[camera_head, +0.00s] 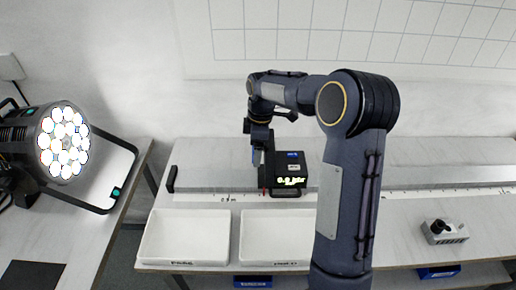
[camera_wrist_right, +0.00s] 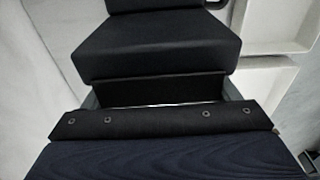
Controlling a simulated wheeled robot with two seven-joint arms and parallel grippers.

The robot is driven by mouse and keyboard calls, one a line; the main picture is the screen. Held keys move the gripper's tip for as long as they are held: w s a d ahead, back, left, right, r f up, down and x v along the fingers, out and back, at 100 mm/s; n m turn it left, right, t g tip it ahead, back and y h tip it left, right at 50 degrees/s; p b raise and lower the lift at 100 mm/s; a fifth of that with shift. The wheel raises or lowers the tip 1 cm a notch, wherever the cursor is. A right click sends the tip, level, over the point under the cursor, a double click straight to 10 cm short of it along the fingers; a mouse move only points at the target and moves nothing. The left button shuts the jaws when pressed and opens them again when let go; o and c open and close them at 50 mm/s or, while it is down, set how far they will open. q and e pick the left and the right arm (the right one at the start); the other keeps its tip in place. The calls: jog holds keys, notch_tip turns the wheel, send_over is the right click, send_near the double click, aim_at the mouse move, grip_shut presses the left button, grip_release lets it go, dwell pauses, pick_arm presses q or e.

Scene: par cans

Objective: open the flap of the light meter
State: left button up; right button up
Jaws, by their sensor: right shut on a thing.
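The light meter (camera_head: 290,172) is a black box with a lit green-white readout on its lower front. It stands on the bench behind the trays. My right gripper (camera_head: 265,182) points down at the meter's left side and is shut there on a thin part, apparently its flap. The fingers and the arm hide the flap in the head view, so I cannot tell how far it stands open. In the right wrist view dark finger parts (camera_wrist_right: 160,47) fill the middle, and what is between them is hard to make out. My left gripper is not in view.
Two white trays (camera_head: 186,211) (camera_head: 246,222) stand at the bench's front, left of my right forearm. A bright multi-lens par can (camera_head: 64,143) sits on the left table. A pale scale rail (camera_head: 430,189) runs along the bench. A small grey device (camera_head: 444,236) lies at right.

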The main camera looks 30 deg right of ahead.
jog(key=shift+r+t+y+b, duration=0.1)
jog(key=shift+t+y+b, duration=0.2)
jog(key=shift+y+b, duration=0.25)
jog(key=t+y+b, duration=0.1)
jog(key=y+b, duration=0.1)
jog(key=b, duration=0.1)
jog(key=r+t+y+b, duration=0.1)
jog(key=y+b, duration=0.1)
jog(key=b, duration=0.1)
jog(key=r+t+y+b, duration=0.1)
jog(key=y+b, duration=0.1)
jog(key=b, duration=0.1)
jog(key=shift+w+a+t+b, duration=0.3)
jog(key=shift+a+t+b, duration=0.1)
jog(key=r+t+y+b, duration=0.1)
jog(key=y+b, duration=0.1)
jog(key=b, duration=0.4)
jog(key=r+t+y+b, duration=0.1)
jog(key=t+y+b, duration=0.1)
jog(key=b, duration=0.4)
jog(key=d+r+t+y+b, duration=0.1)
jog(key=y+b, duration=0.3)
jog(key=b, duration=0.3)
jog(key=shift+s+r+t+y, duration=0.25)
jog(key=shift+s+r+t, duration=0.1)
jog(key=shift+s+t, duration=0.05)
jog(key=shift+d+r+t+y+b, duration=0.15)
jog(key=shift+r+t+y+b, duration=0.25)
jog(key=shift+b, duration=0.55)
jog(key=o, duration=1.2)
